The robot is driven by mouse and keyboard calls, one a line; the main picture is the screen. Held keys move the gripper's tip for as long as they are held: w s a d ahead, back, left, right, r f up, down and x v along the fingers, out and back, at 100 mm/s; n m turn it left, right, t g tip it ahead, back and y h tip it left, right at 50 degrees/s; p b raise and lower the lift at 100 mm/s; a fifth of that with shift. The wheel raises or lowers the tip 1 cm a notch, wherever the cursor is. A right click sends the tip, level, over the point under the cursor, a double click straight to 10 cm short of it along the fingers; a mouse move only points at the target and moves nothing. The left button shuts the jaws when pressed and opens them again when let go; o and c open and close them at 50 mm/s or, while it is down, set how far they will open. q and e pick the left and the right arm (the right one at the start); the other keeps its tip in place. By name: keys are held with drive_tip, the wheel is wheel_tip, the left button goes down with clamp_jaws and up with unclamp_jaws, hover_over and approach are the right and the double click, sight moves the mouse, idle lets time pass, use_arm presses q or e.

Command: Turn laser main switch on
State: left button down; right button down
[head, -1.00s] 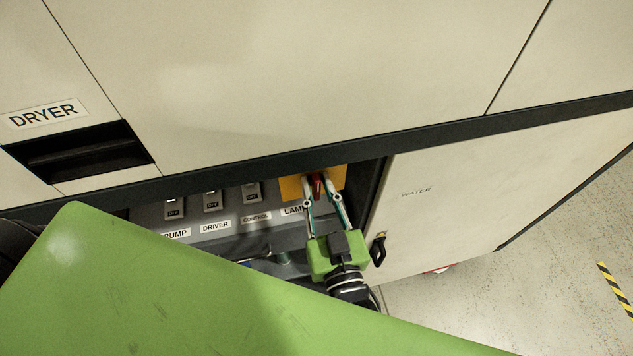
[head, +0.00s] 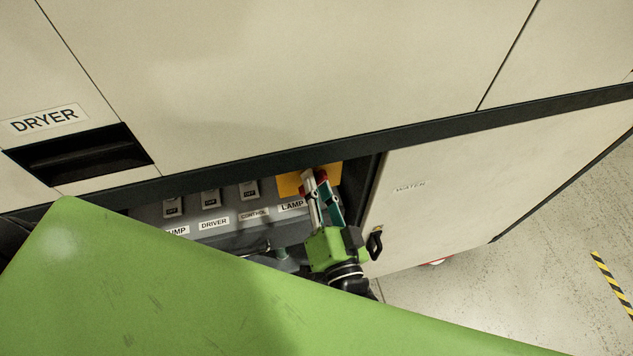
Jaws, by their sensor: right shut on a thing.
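The main switch is a red handle (head: 321,177) on a yellow plate (head: 289,186), at the right end of the recessed switch panel. My right gripper (head: 316,182) reaches up to it from below and is shut on the red handle. The gripper is turned, so its fingers overlap in the view and hide most of the handle. The LAMP label (head: 292,205) sits just left of the fingers. My left gripper is not in view.
Several small switches marked OFF, such as the one above CONTROL (head: 249,190), line the panel to the left. The WATER door (head: 440,195) with a black handle (head: 374,245) stands at the right. A dark DRYER recess (head: 78,155) is at left.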

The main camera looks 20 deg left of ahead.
drive_tip(key=shift+m, duration=0.3)
drive_tip(key=c, duration=2.1)
unclamp_jaws()
drive_tip(key=shift+c, duration=0.2)
drive_tip(key=v, duration=1.2)
